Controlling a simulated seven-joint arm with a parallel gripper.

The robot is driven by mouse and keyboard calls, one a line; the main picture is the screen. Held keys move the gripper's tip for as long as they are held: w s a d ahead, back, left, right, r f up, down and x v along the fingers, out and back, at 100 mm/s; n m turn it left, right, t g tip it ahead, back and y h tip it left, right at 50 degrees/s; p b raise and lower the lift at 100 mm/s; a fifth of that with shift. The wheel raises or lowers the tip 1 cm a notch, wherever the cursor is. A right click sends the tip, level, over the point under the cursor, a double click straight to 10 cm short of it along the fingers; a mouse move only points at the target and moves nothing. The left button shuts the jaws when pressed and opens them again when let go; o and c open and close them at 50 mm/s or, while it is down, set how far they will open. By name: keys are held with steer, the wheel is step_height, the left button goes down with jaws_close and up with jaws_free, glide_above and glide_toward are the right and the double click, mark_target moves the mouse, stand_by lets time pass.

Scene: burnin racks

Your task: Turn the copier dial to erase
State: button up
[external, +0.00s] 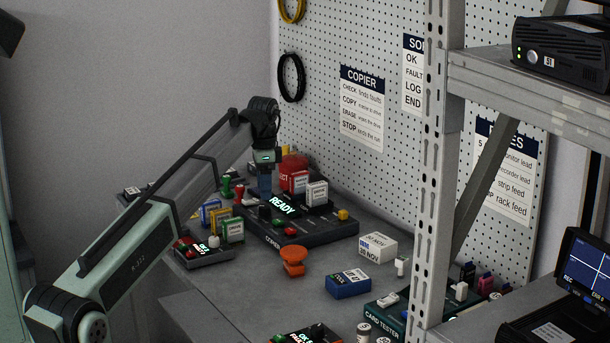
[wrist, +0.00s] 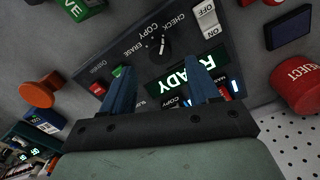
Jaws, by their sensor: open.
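The copier (external: 315,236) is a dark box on the bench with a lit READY display (external: 283,205), which also shows in the wrist view (wrist: 187,74). Its dial (wrist: 158,46) is a round black knob with a white mark, with the labels CHECK, ERASE and COPY around it. I cannot tell for sure which label the mark points at. My gripper (external: 265,190) is above the copier, pointing down. In the wrist view its two blue fingers (wrist: 160,68) are open and empty. The dial lies just beyond the fingertips, apart from them.
On the copier are a white ON/OFF switch (wrist: 206,18) and a red button (wrist: 97,88). An orange knob-shaped object (external: 292,261) stands in front of it, near a blue box (external: 348,284). A red REJECT container (wrist: 297,85) is close by. A metal rack post (external: 435,170) stands at right.

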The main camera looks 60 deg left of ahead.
mark_target(265, 206)
steer(key=shift+f, duration=2.55)
steer(key=shift+c, duration=0.3)
steer(key=c, duration=1)
steer(key=shift+o, duration=0.2)
